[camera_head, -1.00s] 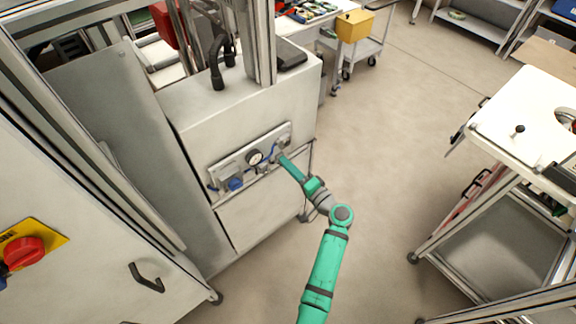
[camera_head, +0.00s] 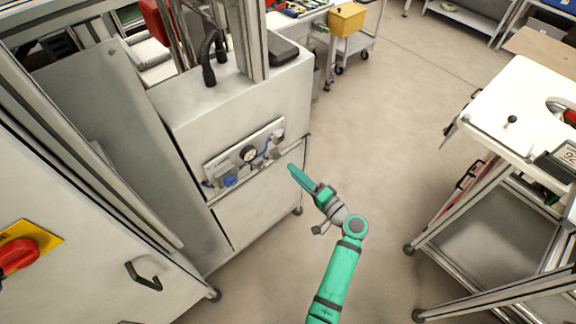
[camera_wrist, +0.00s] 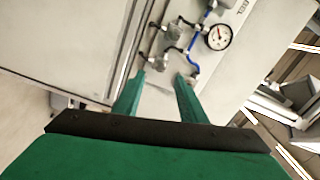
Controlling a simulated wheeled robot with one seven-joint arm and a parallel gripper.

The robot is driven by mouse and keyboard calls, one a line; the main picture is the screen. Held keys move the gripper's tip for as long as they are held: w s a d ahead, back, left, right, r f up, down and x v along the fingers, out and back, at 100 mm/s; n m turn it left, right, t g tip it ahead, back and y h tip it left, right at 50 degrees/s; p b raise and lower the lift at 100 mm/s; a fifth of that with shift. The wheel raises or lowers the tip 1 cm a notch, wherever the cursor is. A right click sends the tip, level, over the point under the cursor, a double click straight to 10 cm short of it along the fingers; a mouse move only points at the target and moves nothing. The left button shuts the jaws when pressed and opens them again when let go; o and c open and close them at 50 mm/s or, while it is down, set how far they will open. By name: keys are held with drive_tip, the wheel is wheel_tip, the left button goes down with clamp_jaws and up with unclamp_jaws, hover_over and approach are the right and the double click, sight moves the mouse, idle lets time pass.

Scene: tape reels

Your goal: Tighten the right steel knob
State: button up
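A pale panel (camera_head: 215,163) on the front of the grey cabinet carries a round gauge (camera_head: 249,154), blue tubing and small steel fittings (camera_head: 279,138) at its right end. In the wrist view, two steel knob-like fittings (camera_wrist: 175,32) (camera_wrist: 160,62) sit beside the gauge (camera_wrist: 218,37), joined by blue tubes. I cannot tell for certain which is the right steel knob. My gripper (camera_wrist: 158,76) is open, its two green fingers apart with nothing visible between them. In the head view my gripper (camera_head: 292,168) is clear of the panel, to the lower right of the fittings.
A rail runs along the panel's lower edge. A white-topped cart (camera_head: 490,110) stands at the right, and a trolley with a yellow bin (camera_head: 347,19) is behind. The floor (camera_head: 390,120) between cabinet and cart is open.

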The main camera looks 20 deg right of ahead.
drive_tip(key=shift+v, duration=1.75)
drive_tip(key=shift+a, duration=0.15)
drive_tip(key=shift+f, duration=0.1)
drive_tip(key=s+a+f+n+g+h, duration=0.1)
drive_tip(key=s+a+f+g+h, duration=0.1)
drive_tip(key=s+a+f, duration=0.3)
drive_tip(key=s+a+f+n+g+h, duration=0.1)
drive_tip(key=s+a+f+h, duration=0.1)
drive_tip(key=s+f, duration=0.45)
drive_tip(key=s+a+f+n+g+h, duration=0.1)
drive_tip(key=s+a+f+g+h, duration=0.2)
drive_tip(key=s, duration=0.5)
drive_tip(key=s+a+r+n+t, duration=0.2)
drive_tip(key=s+a+r+n, duration=0.2)
drive_tip(key=r, duration=0.6)
drive_tip(key=s+a+r+n+t, duration=0.2)
drive_tip(key=s+a+r+n, duration=0.2)
drive_tip(key=s+a+r, duration=0.5)
drive_tip(key=shift+s+a+r+y, duration=0.3)
drive_tip(key=shift+s+r+y, duration=0.1)
drive_tip(key=shift+s+r, duration=0.35)
drive_tip(key=shift+w, duration=0.15)
